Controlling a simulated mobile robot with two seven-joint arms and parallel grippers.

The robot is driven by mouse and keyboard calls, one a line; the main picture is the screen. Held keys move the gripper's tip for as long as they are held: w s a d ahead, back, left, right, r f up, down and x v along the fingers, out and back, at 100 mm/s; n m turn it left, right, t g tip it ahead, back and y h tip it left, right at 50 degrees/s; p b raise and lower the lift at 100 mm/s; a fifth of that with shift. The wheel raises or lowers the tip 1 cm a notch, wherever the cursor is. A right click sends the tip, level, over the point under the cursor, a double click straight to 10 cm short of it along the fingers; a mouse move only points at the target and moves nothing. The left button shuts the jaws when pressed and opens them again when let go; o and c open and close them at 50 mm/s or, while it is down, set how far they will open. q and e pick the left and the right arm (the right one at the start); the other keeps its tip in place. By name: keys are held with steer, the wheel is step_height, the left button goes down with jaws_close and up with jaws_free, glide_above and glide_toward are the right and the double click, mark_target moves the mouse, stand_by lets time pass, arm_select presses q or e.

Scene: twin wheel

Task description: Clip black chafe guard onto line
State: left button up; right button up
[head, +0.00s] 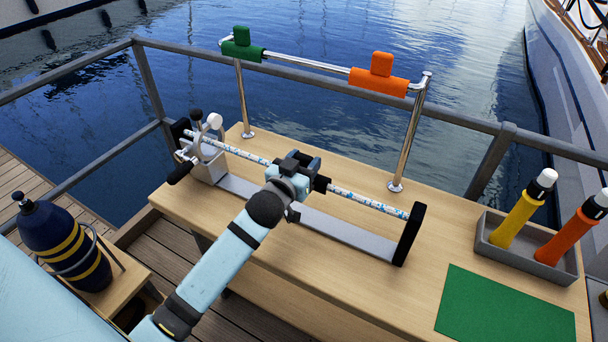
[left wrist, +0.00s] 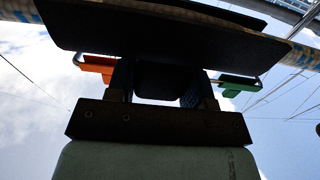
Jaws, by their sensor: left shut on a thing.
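The white line with blue flecks (head: 368,201) runs taut above the bench, from the metal fitting at left to a black upright plate (head: 409,235) at right. My left gripper (head: 296,168) is at the line's middle, shut on the black chafe guard (head: 321,184). In the left wrist view, the guard (left wrist: 160,36) spans the top as a wide dark sleeve, its tab between my fingers (left wrist: 160,84). The line shows past both its ends. The guard appears at the line; whether it is fully seated around it is hidden. My right gripper is not in view.
A chrome rail (head: 415,110) behind carries a green guard (head: 242,46) and an orange guard (head: 379,77). A grey tray (head: 490,240) holds yellow and orange cylinders at right. A green mat (head: 500,310) lies in front. A dark striped bottle (head: 65,245) stands at left.

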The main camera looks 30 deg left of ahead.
arm_select(q)
steer(key=shift+f, duration=0.5)
steer(key=o, duration=1)
steer(key=shift+o, duration=0.2)
steer(key=s+b, duration=0.1)
steer(key=s, duration=1.2)
steer(key=shift+s+d, duration=0.25)
steer(key=shift+s, duration=0.15)
